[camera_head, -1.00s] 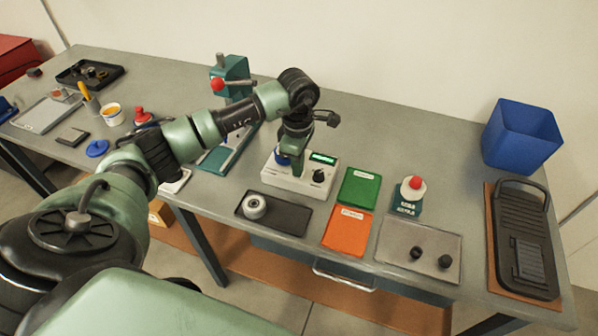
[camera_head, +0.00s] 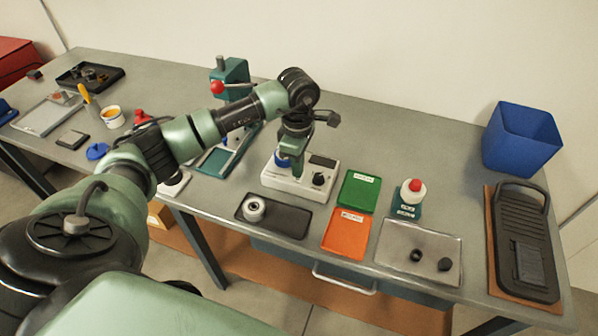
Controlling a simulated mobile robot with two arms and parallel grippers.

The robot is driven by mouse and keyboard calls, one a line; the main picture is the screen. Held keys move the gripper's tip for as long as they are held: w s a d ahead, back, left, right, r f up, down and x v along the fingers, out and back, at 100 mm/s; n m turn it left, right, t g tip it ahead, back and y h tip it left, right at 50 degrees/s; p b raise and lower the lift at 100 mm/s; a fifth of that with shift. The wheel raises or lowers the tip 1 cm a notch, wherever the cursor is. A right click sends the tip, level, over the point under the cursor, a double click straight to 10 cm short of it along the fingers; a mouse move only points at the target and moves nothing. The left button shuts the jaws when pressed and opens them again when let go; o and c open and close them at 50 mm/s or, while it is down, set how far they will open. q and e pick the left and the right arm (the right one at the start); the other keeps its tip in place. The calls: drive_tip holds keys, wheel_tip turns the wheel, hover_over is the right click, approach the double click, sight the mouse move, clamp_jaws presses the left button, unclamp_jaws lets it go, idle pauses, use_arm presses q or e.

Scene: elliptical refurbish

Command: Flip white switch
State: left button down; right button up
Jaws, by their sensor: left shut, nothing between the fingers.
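A white control box (camera_head: 310,188) stands on the workbench, with a black knob (camera_head: 319,179), a dark display (camera_head: 322,160) and a blue part at its left. My left gripper (camera_head: 297,172) points down at the box, left of the knob, shut and empty. The gripper covers part of the box top, and I cannot make out a white switch there. My right gripper is not in view.
A black tray (camera_head: 286,222) with a grey ring lies in front of the box. Green (camera_head: 358,190) and orange (camera_head: 346,234) trays lie to its right. A teal press (camera_head: 232,72) stands behind my left arm. A blue bin (camera_head: 520,140) stands far right.

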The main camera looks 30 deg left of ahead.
use_arm(q)
drive_tip(key=shift+r+p, duration=1.25)
drive_tip(key=shift+r, duration=1.45)
